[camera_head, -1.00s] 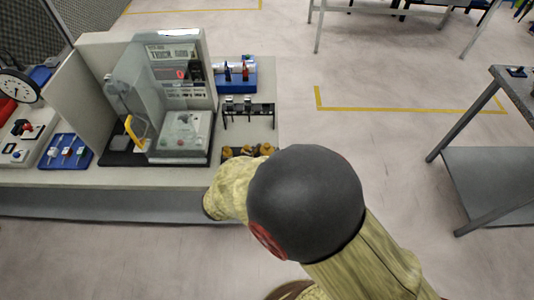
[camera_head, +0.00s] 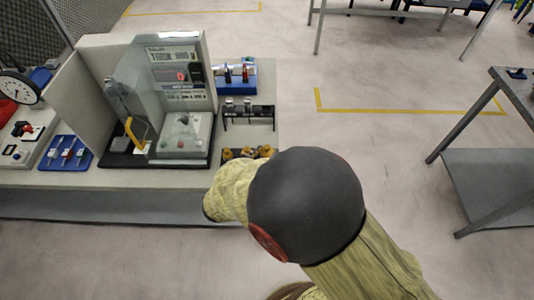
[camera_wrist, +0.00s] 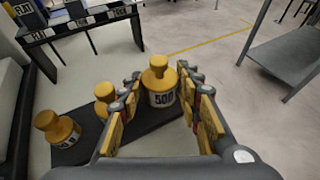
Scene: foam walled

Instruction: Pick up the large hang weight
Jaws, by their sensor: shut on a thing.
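The large hang weight (camera_wrist: 161,84) is yellow with a knob top and a white band reading 500. In the wrist view it is upright at the right end of a dark base strip (camera_wrist: 165,117). My gripper (camera_wrist: 160,88) is shut on it, with a finger on either side. Whether its bottom is clear of the strip I cannot tell. Two smaller yellow weights (camera_wrist: 105,96) (camera_wrist: 57,128) stand to its left on the strip. In the head view my arm hides the gripper, and the yellow weights (camera_head: 246,152) show just beyond it.
A glass-fronted balance (camera_head: 180,100) is to the left, and a blue tray (camera_head: 236,78) is at the back. Open floor lies right of the bench, with a grey table (camera_head: 490,170) farther right.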

